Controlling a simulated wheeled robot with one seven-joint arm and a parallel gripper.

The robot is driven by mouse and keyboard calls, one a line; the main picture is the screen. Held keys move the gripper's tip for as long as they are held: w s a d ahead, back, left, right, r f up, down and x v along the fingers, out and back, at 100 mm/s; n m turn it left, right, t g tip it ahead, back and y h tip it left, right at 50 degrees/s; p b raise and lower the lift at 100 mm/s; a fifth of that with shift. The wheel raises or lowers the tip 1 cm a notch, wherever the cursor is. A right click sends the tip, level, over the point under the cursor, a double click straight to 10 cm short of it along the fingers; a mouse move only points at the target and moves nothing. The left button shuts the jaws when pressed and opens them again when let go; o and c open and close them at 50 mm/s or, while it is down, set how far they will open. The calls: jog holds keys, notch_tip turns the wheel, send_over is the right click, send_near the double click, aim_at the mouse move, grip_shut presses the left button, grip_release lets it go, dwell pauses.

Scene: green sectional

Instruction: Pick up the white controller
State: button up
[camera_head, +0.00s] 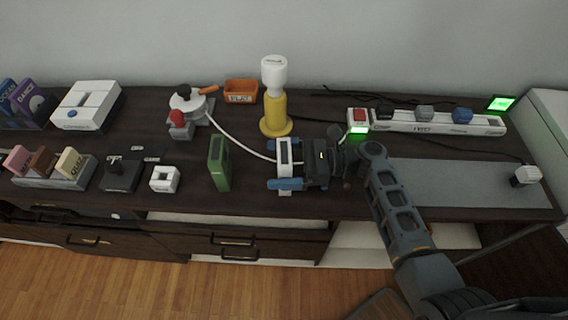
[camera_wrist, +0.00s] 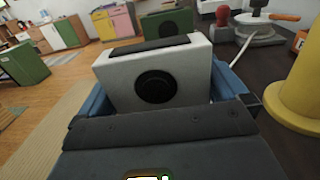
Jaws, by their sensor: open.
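A white box-shaped device with a dark top strip, which looks like the white controller (camera_head: 284,153), stands on the dark desk near its middle. In the wrist view this controller (camera_wrist: 190,72) shows a round black dial on the face towards me. My gripper (camera_head: 285,166) is at the controller, with one blue finger on each side of it. In the wrist view my gripper (camera_wrist: 160,98) is open and the controller stands between the fingers. The controller's lower part is hidden behind the gripper body. I cannot tell whether either finger touches it.
A green box (camera_head: 219,162) stands just left, and a yellow lamp-like post (camera_head: 275,113) with a white top stands behind. A white cable runs close by. A power strip (camera_head: 430,123) lies at the back right. A grey mat (camera_head: 460,187) on the right is mostly clear.

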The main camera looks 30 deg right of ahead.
jog(key=shift+w+a, duration=0.25)
jog(key=shift+a, duration=0.2)
jog(key=c, duration=0.8)
